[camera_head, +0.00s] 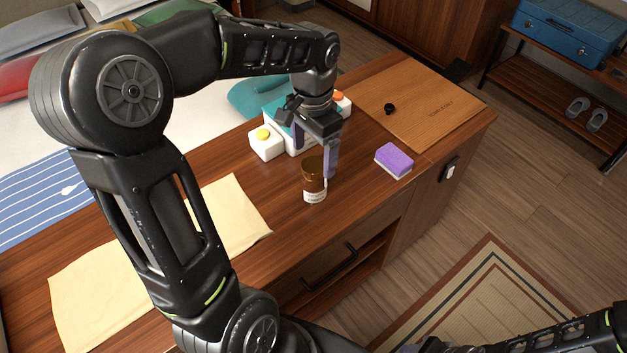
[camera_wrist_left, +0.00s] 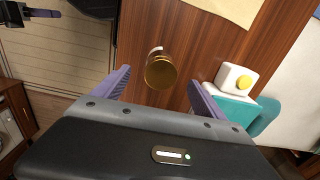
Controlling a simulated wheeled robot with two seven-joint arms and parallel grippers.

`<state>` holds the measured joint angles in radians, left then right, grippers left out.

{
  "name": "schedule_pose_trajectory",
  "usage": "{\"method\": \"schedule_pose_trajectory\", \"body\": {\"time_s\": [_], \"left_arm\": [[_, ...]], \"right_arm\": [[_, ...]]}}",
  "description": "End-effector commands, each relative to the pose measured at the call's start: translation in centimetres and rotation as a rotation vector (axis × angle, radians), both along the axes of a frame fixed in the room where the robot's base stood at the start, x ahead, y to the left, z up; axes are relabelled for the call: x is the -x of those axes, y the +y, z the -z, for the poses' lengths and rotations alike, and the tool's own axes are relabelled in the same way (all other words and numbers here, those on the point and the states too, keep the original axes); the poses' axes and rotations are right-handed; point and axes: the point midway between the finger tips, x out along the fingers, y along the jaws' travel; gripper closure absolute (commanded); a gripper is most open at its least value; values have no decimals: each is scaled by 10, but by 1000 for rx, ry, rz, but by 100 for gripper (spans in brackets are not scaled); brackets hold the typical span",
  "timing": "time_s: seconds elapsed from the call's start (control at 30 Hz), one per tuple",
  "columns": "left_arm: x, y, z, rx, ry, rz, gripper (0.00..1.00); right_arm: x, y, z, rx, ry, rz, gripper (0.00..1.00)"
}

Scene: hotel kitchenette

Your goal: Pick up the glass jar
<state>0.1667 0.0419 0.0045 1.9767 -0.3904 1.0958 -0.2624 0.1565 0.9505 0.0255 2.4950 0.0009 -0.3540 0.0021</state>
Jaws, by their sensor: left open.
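The glass jar (camera_head: 314,181) is small and amber-brown with a brown lid and a white label. It stands upright on the wooden counter near its front edge. In the left wrist view its round lid (camera_wrist_left: 160,72) shows from above, ahead of and between the two fingers. My left gripper (camera_head: 315,150) points down at the jar, with one purple finger beside it at the right and the other behind it. In the left wrist view the left gripper (camera_wrist_left: 160,92) is open and empty. My right arm shows only partly at the bottom right of the head view; its fingertips are not clear.
A white and teal box with yellow and orange buttons (camera_head: 265,146) stands close behind the jar. A purple sponge (camera_head: 394,160) lies to the right. A wooden board (camera_head: 430,105) with a small black knob lies farther right. A cream cloth (camera_head: 232,217) lies to the left.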

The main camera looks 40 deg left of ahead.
Motion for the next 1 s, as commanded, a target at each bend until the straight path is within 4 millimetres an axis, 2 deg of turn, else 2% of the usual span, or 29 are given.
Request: {"method": "schedule_pose_trajectory", "body": {"time_s": [0.27,0.67,1.0], "left_arm": [[0,0,24,-1,3,0,18],[0,0,31,0,3,-1,18],[0,0,75,1,2,0,18]], "right_arm": [[0,0,-2,0,0,0,60],[0,0,-4,1,0,0,60],[1,-1,-12,3,4,1,60]]}}
